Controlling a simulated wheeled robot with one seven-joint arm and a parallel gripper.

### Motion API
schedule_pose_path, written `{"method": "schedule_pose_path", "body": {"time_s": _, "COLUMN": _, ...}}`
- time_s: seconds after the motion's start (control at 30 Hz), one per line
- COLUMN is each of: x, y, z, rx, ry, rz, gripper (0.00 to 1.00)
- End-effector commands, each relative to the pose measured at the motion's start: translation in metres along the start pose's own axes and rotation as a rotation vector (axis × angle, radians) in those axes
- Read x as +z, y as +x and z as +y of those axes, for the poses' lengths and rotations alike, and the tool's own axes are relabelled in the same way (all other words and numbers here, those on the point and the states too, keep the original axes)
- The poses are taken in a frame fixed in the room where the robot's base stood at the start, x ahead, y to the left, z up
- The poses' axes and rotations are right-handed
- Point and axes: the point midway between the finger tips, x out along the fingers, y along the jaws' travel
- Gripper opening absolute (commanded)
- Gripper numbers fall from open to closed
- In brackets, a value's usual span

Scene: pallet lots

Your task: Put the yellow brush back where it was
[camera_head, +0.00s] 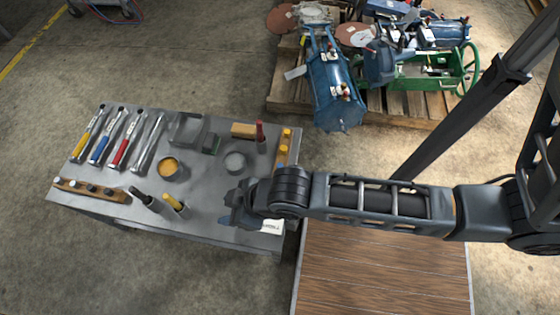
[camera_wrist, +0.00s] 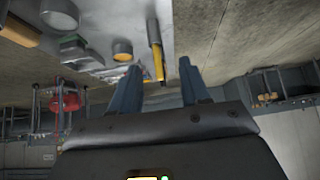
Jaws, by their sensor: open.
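The yellow brush appears to be the upright yellow-handled piece (camera_head: 174,203) near the front edge of the grey workbench (camera_head: 217,190) in the head view. A dark-handled piece (camera_head: 143,197) stands just left of it. In the wrist view a yellow and dark upright piece (camera_wrist: 158,62) shows beyond the gap between the fingertips; it looks like the same brush. My gripper (camera_head: 229,203) is low over the bench, to the right of the brush, pointing left. In the wrist view my gripper (camera_wrist: 159,70) is open with nothing between its fingers.
Several coloured-handled tools (camera_head: 108,135) lie at the back left. A wooden rack (camera_head: 92,190) is at the front left. A yellow-topped tin (camera_head: 169,167), a grey round container (camera_head: 235,162) and a wooden block (camera_head: 243,130) stand mid-bench. A loaded pallet (camera_head: 400,100) is behind.

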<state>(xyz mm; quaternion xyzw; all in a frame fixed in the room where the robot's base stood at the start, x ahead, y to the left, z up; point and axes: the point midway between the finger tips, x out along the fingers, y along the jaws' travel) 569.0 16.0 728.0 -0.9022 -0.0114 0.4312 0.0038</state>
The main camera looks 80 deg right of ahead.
Motion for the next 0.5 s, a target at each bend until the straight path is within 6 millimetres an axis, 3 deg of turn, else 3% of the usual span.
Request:
{"method": "schedule_pose_path", "body": {"time_s": 0.03, "x": 0.009, "y": -0.019, "z": 0.0, "rx": 0.003, "ry": 0.003, "rz": 0.038, "gripper": 0.46}}
{"method": "schedule_pose_path", "body": {"time_s": 0.23, "x": 0.014, "y": -0.099, "z": 0.004, "rx": 0.015, "ry": 0.007, "rz": 0.241, "gripper": 0.46}}
{"method": "schedule_pose_path", "body": {"time_s": 0.5, "x": -0.008, "y": -0.214, "z": 0.009, "rx": 0.025, "ry": 0.001, "rz": 0.496, "gripper": 0.46}}
